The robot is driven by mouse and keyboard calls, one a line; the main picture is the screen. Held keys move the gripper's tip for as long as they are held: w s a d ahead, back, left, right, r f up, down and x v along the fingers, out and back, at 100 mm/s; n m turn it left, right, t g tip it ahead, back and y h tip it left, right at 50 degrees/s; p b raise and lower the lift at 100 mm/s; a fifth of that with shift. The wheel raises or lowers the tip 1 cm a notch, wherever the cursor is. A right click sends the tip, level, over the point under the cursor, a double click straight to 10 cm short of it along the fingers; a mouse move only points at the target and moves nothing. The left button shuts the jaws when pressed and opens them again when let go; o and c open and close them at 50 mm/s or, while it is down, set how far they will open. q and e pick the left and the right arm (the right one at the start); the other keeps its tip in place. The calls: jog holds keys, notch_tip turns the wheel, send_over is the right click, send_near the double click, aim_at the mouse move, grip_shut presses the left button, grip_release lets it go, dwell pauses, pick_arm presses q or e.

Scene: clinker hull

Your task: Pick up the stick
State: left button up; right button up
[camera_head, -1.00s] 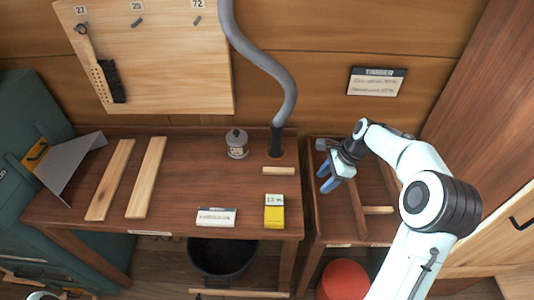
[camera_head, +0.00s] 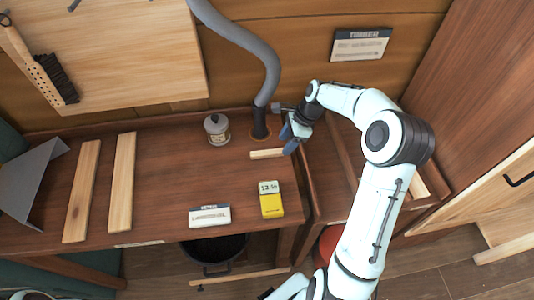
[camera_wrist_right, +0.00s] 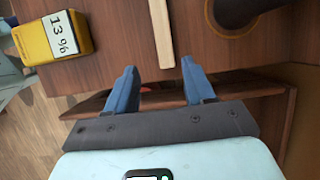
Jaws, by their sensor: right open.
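The stick (camera_head: 266,154) is a short, pale wooden piece lying flat on the brown bench, near its right edge. It also shows in the right wrist view (camera_wrist_right: 161,32), pointing toward the gap between my fingers. My right gripper (camera_head: 291,143) is open, with blue fingers, just right of the stick's right end. In the right wrist view the open fingers (camera_wrist_right: 157,85) are apart, with nothing between them, and the stick's near end lies just beyond the tips. My left gripper is not in view.
A grey hose (camera_head: 262,95) and a lidded jar (camera_head: 217,129) are behind. Two planks (camera_head: 122,182) lie left. The bench middle is clear.

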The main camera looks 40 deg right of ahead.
aim_at(278, 151)
jog(key=x, duration=0.5)
jog(key=shift+w+d+f, duration=0.1)
jog(key=shift+w+f, duration=0.05)
jog(key=shift+w, duration=0.3)
jog(key=shift+s, duration=0.1)
grip_shut()
